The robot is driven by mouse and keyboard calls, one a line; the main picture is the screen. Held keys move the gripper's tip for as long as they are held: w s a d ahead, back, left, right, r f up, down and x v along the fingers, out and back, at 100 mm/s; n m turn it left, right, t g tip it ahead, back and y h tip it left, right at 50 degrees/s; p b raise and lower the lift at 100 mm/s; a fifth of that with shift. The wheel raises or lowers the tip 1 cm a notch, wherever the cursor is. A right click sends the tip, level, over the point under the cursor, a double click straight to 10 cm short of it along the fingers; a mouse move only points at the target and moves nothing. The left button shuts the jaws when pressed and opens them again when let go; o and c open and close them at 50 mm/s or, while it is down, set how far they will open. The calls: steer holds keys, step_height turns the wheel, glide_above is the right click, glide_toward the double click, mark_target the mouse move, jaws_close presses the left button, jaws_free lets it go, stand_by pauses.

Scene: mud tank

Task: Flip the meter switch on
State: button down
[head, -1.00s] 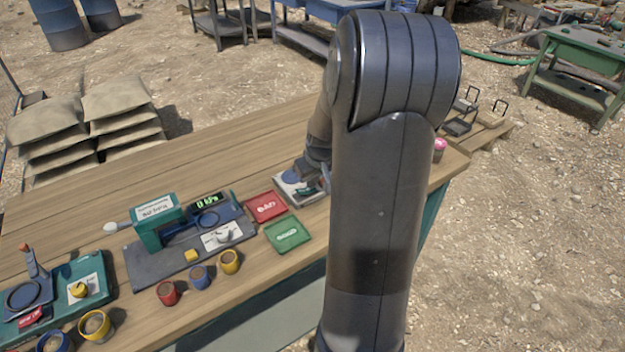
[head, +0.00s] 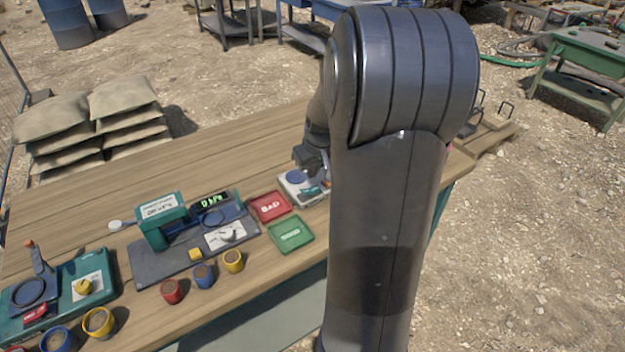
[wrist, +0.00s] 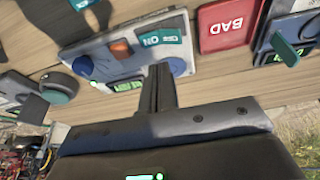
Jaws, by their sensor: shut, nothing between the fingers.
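The meter (head: 290,182) is a pale, flat panel on the wooden bench, partly hidden by my arm in the head view. In the wrist view the meter panel (wrist: 100,48) shows an orange switch piece (wrist: 122,48), a teal OFF/ON label (wrist: 160,37), blue round parts and a small green-lit display (wrist: 125,86). I cannot tell which way the switch is set. My gripper (wrist: 160,70) is shut and empty, its fingertips near the panel's edge by a blue round part (wrist: 178,67). I cannot tell whether they touch the panel.
A red BAD tray (head: 270,206) and a green tray (head: 290,234) lie left of the meter. A teal and grey test device (head: 165,250) and several coloured cups stand farther left. The bench's back strip (head: 230,150) is clear.

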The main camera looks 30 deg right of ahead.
step_height(320, 180, up, 9)
steer(key=s+d, duration=0.2)
steer(key=s, duration=0.1)
steer(key=shift+d, duration=0.35)
steer(key=s+a+r+t, duration=0.1)
steer(key=s+a+r, duration=0.1)
steer(key=s+a, duration=0.7)
steer(key=s+a+r+t, duration=0.1)
steer(key=s+a+r, duration=0.2)
steer(key=s+a, duration=0.6)
steer(key=a, duration=0.7)
steer(key=shift+r, duration=0.2)
steer(key=c, duration=2.1)
jaws_free()
steer(key=shift+s, duration=0.1)
